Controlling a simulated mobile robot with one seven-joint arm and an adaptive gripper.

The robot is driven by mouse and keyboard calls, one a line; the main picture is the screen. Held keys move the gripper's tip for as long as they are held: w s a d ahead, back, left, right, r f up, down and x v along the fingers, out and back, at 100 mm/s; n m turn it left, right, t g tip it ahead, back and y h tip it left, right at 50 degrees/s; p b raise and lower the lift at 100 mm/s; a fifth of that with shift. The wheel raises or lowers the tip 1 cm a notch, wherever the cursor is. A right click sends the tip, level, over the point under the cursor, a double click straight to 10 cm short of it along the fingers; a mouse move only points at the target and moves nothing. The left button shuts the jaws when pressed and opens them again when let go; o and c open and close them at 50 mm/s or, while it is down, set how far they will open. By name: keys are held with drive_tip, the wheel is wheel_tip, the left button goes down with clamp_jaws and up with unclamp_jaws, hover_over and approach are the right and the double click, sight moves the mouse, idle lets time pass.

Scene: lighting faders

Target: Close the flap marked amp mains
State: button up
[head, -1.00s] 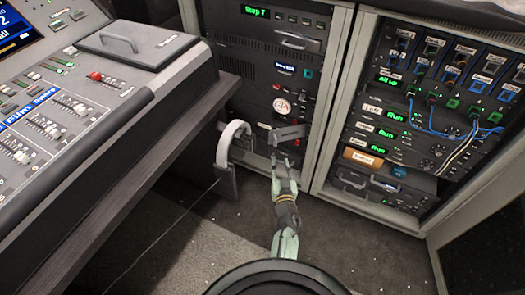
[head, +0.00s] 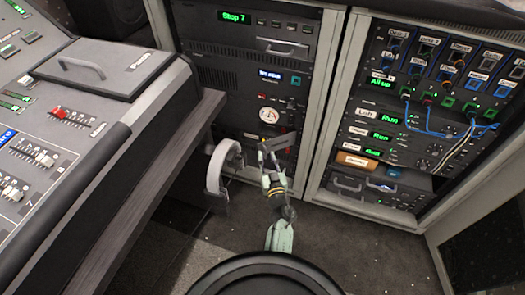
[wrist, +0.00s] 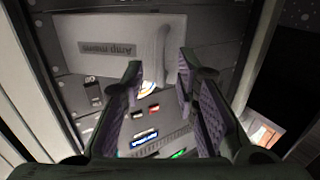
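The amp mains flap (head: 280,141) is a grey plate low on the left rack, standing out from the rack front, so it is open. My gripper (head: 268,151) is at the flap's left and lower side in the head view. In the wrist view my gripper (wrist: 158,75) has its fingers apart with nothing held between them. I cannot tell whether a fingertip touches the flap.
A round gauge (head: 268,115) sits on the rack above the flap. Headphones (head: 222,167) hang beside the desk, close left of my gripper. The mixing desk (head: 100,85) takes the left side. A second rack (head: 405,130) with cables stands right. Floor (head: 345,235) is clear in front.

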drive_tip(key=shift+w+a, duration=0.15)
drive_tip(key=shift+w, duration=0.45)
clamp_jaws()
idle(0.6)
